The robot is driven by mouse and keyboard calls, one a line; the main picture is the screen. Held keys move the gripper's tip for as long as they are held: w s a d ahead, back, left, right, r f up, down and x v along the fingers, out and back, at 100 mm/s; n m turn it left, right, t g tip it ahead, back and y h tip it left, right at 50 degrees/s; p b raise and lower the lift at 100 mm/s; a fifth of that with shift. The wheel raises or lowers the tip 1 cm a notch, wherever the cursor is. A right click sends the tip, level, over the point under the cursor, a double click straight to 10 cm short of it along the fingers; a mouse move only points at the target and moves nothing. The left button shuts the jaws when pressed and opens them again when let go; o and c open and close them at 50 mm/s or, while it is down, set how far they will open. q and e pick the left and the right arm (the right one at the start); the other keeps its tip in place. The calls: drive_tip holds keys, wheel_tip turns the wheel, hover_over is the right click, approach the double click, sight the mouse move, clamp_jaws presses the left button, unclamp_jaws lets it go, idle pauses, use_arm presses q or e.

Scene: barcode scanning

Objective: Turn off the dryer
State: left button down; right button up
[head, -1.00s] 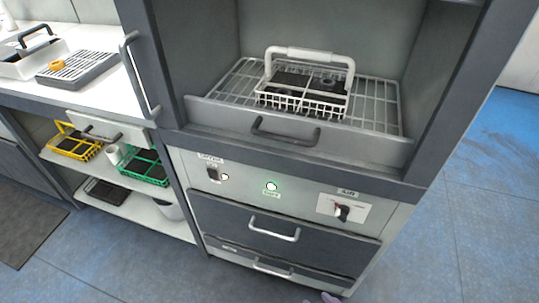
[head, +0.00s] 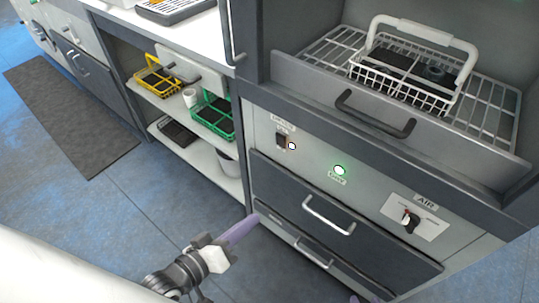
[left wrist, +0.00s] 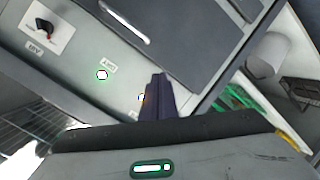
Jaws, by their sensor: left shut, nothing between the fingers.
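The dryer's front panel carries a dark power switch (head: 280,141) with a small white lamp (head: 292,146) beside it. A lit green lamp (head: 340,170) is to their right, and an AIR knob (head: 410,220) is farther right. My left gripper (head: 250,222) is shut and empty, in front of the dryer's lower left, below the switch in the picture. In the left wrist view its dark fingers (left wrist: 157,92) point at the panel beside the small lamp (left wrist: 141,97); the switch is hidden there. Only a purple tip of my right gripper (head: 354,298) shows at the bottom edge.
A white wire basket (head: 405,85) stands on the dryer's rack, above a dark handle (head: 373,115). Drawer handles (head: 328,216) stick out below the panel. Left are shelves with a yellow crate (head: 157,80) and green crate (head: 213,115).

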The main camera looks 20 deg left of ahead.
sight(278, 138)
use_arm(q)
drive_tip(key=w+a+r+n+t+h+b, duration=0.1)
drive_tip(key=w+a+r+n+t+b, duration=0.2)
drive_tip(key=n, duration=0.6)
wheel_tip(278, 138, up, 3)
drive_tip(key=shift+w+a+f+t, duration=0.1)
drive_tip(key=shift+w+a+t, duration=0.9)
drive_tip(key=shift+a, duration=0.15)
drive_tip(key=b+x, duration=0.1)
drive_tip(key=x, duration=1.3)
drive_tip(key=shift+s+d, duration=0.1)
